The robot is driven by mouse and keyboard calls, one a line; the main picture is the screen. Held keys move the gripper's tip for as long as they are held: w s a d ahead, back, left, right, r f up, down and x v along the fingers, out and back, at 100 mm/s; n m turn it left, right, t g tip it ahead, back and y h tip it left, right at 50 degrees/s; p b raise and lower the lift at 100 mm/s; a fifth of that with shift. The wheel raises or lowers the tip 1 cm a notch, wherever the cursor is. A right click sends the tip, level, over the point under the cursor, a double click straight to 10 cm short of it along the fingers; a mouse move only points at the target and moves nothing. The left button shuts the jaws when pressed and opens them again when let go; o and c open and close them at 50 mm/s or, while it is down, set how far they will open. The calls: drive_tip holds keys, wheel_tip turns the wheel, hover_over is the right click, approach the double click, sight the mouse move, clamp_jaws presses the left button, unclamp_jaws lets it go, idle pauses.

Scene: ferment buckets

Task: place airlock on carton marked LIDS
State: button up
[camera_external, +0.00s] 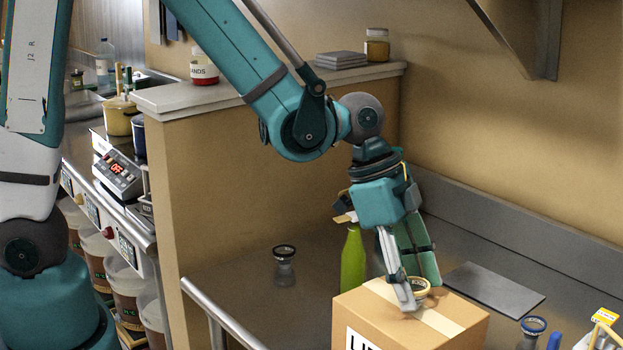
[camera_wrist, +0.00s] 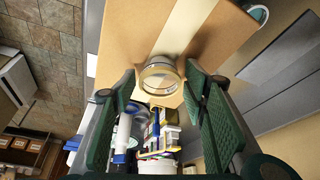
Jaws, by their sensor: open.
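The carton (camera_external: 452,328) stands on the counter, its printed label partly cut off at the frame's bottom edge; only "LI" is legible. In the wrist view the airlock (camera_wrist: 160,78) stands over the brown carton top (camera_wrist: 222,30), between the two green fingers. My gripper (camera_external: 421,290) is open and low over the carton, its fingers on either side of the airlock. The wrist view shows gaps between the fingers and the airlock.
A green bottle (camera_external: 353,260) stands close behind the carton. A dark-rimmed clear piece (camera_external: 284,268) is to the left, and a blue-rimmed one (camera_external: 532,330) to the right. A flat grey sheet (camera_external: 494,289) lies behind right. The counter's left part is mostly clear.

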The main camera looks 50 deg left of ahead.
drive_tip(key=v, duration=1.2)
idle(0.3)
drive_tip(key=shift+a, duration=0.1)
idle(0.6)
drive_tip(key=s+a+r+n+t+y, duration=0.1)
drive_tip(key=s+a+n, duration=0.3)
drive_tip(key=a, duration=0.5)
drive_tip(key=s+a+r+n+t+y, duration=0.1)
drive_tip(key=s+a+r+n, duration=0.3)
drive_tip(key=a, duration=0.5)
drive_tip(key=s+a+r+n+t+y, duration=0.2)
drive_tip(key=s+a+n+t, duration=0.1)
drive_tip(key=a, duration=0.6)
drive_tip(key=s+n, duration=0.1)
drive_tip(key=n, duration=0.1)
drive_tip(key=shift+a+r+n, duration=0.15)
drive_tip(key=shift+r+n, duration=0.15)
drive_tip(key=shift+r, duration=0.1)
